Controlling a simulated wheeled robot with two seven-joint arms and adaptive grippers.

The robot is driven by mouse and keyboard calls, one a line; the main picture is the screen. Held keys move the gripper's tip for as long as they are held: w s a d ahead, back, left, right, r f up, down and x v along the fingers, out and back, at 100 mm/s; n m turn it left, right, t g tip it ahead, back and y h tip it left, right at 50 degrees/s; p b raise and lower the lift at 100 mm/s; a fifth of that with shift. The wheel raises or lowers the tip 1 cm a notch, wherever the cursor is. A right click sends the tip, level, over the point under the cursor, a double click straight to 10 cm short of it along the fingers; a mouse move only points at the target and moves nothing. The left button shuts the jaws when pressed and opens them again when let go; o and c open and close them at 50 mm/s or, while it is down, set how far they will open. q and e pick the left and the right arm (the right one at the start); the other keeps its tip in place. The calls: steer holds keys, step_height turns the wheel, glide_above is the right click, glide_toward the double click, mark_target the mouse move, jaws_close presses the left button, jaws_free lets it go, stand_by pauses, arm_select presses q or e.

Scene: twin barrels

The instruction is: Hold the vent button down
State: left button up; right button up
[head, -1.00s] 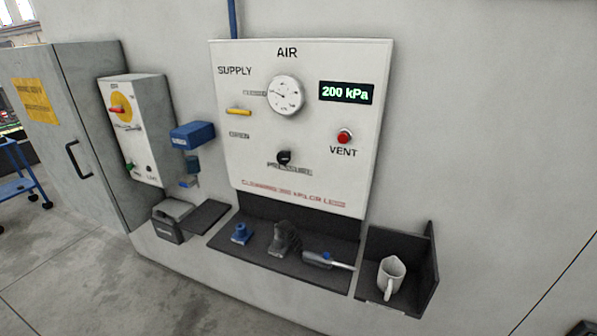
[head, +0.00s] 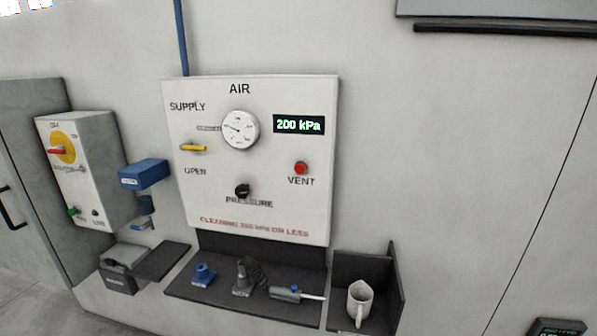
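The red vent button (head: 301,168) sits on the right side of the white AIR panel (head: 318,215), above the word VENT. Nothing touches it. A green display (head: 298,125) above it reads 200 kPa. The round gauge (head: 239,129) is at the panel's upper middle. The yellow supply lever (head: 193,148) lies level at the left, between the closed and open labels. The black pressure knob (head: 242,190) is at the lower middle. Neither of my grippers shows in the head view.
Below the panel, a dark shelf (head: 215,295) holds a blue fitting (head: 203,275), a dark fitting (head: 246,276) and a grey tool (head: 290,293). A switch box (head: 95,150) and blue box (head: 143,173) are left.

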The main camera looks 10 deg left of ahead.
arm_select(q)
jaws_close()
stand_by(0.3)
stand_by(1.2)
